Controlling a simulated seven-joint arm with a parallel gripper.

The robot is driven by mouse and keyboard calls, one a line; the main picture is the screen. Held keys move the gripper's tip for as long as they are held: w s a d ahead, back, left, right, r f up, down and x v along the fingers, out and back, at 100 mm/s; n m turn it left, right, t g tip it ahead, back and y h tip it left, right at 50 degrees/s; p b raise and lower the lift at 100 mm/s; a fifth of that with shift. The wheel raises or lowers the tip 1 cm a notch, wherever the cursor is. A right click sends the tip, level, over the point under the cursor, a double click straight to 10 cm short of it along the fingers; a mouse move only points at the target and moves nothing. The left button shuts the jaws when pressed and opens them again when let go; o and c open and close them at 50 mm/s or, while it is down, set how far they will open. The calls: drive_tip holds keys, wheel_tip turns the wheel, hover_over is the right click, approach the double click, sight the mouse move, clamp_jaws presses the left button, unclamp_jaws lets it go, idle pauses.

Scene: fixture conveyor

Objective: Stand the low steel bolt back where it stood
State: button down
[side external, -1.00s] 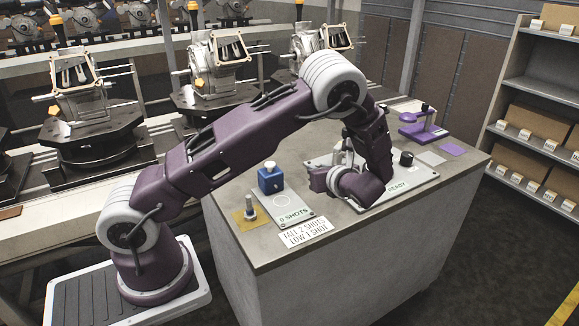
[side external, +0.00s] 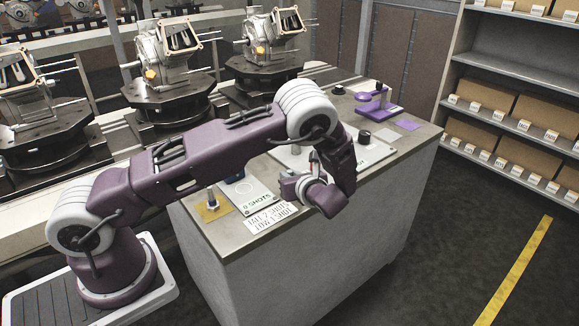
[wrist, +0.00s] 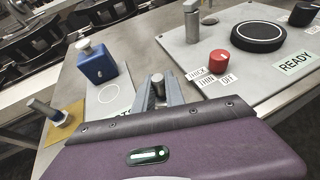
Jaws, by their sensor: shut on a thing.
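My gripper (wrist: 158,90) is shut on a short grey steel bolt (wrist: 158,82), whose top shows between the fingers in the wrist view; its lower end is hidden. In the side view, my gripper (side external: 287,183) is over the counter's front, right of the shots plate (side external: 250,196). Another steel bolt (wrist: 44,109) stands upright on a tan pad (wrist: 70,116) at the wrist view's left; it also shows in the side view (side external: 212,198). The shots plate has an empty drawn ring.
A blue block (wrist: 97,66) with a white-topped knob stands behind the ring. The READY plate (wrist: 202,49) carries a red knob (wrist: 219,60), a black disc (wrist: 257,36) and a grey post. A purple stand (side external: 378,102) is at the counter's far end. Fixtures line the conveyor behind.

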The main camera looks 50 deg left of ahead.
drive_tip(key=shift+f, duration=0.35)
drive_tip(key=shift+f, duration=0.65)
idle(0.4)
drive_tip(key=c, duration=1.3)
unclamp_jaws()
drive_tip(key=shift+d, duration=0.1)
drive_tip(key=v, duration=0.7)
